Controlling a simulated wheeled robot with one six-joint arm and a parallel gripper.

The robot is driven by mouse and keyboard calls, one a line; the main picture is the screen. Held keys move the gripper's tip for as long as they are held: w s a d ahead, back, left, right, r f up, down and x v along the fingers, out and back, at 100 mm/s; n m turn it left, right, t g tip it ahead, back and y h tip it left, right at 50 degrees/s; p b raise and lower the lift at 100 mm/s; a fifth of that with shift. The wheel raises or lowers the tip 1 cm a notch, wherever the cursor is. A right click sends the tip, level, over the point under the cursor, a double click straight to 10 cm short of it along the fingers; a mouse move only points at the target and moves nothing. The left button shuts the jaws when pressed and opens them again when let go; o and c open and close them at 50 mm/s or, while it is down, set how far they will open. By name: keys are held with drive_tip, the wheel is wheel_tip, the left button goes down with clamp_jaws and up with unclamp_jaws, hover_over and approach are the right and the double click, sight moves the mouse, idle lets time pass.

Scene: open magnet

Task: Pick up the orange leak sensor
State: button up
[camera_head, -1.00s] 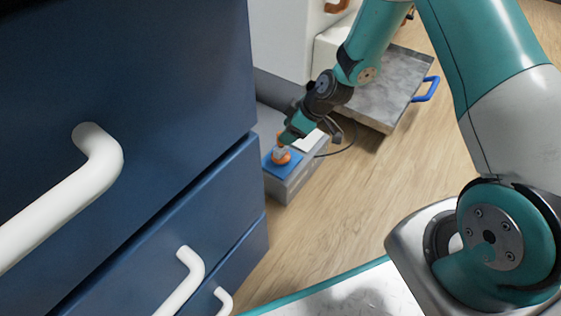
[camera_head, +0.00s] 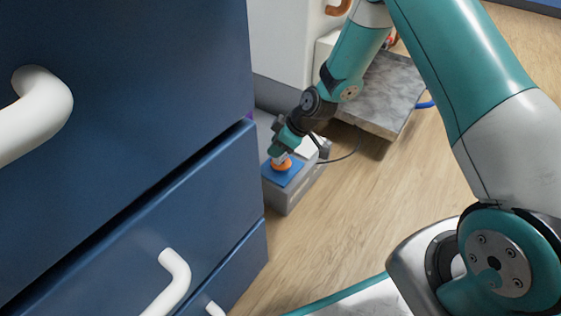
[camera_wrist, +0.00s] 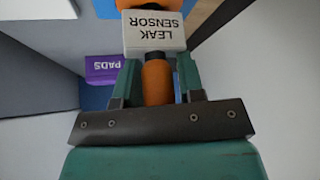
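The orange leak sensor (camera_head: 281,164) is at the blue pad (camera_head: 290,177) on a grey box low beside the drawers; I cannot tell if it touches the pad. In the wrist view it has an orange stem (camera_wrist: 157,83) and a pale plate reading LEAK SENSOR (camera_wrist: 155,32), with more orange at the top edge. My gripper (camera_head: 284,152) reaches down to it from above. In the wrist view my gripper's teal fingers (camera_wrist: 158,72) stand close on both sides of the stem and look closed on it. The exact contact is partly hidden.
Blue drawers (camera_head: 170,215) with white handles stand close on the left. A purple PADS label (camera_wrist: 104,68) is beside the sensor in the wrist view. A grey slab (camera_head: 385,95) with a blue handle lies behind my arm. Wooden floor (camera_head: 330,230) is clear in the middle.

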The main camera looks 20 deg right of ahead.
clamp_jaws()
drive_tip(key=shift+r, duration=0.1)
